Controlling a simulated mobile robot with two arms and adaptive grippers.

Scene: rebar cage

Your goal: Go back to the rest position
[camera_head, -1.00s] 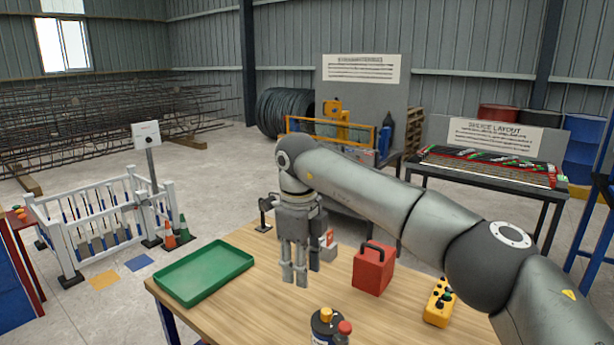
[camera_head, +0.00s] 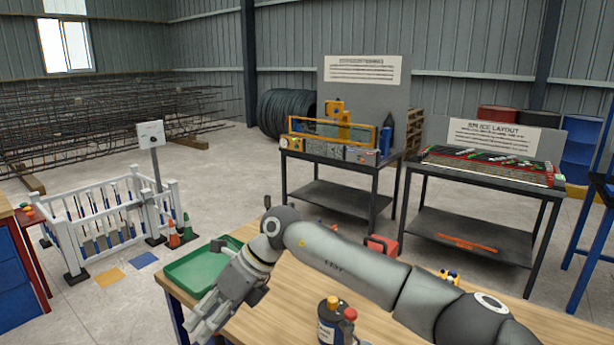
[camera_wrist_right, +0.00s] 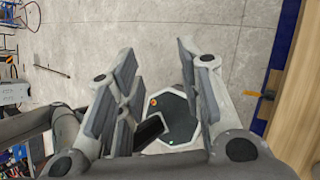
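My right gripper (camera_head: 203,325) is low in the head view, left of centre, pointing down and to the left. It is beside the green tray (camera_head: 172,273), by the near left edge of the wooden table (camera_head: 285,313). In the right wrist view, the two fingers of the gripper (camera_wrist_right: 160,95) stand apart with nothing held between them. The concrete floor shows beyond them. My left gripper is in neither view.
The table edge (camera_wrist_right: 296,115) runs along the right of the wrist view.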

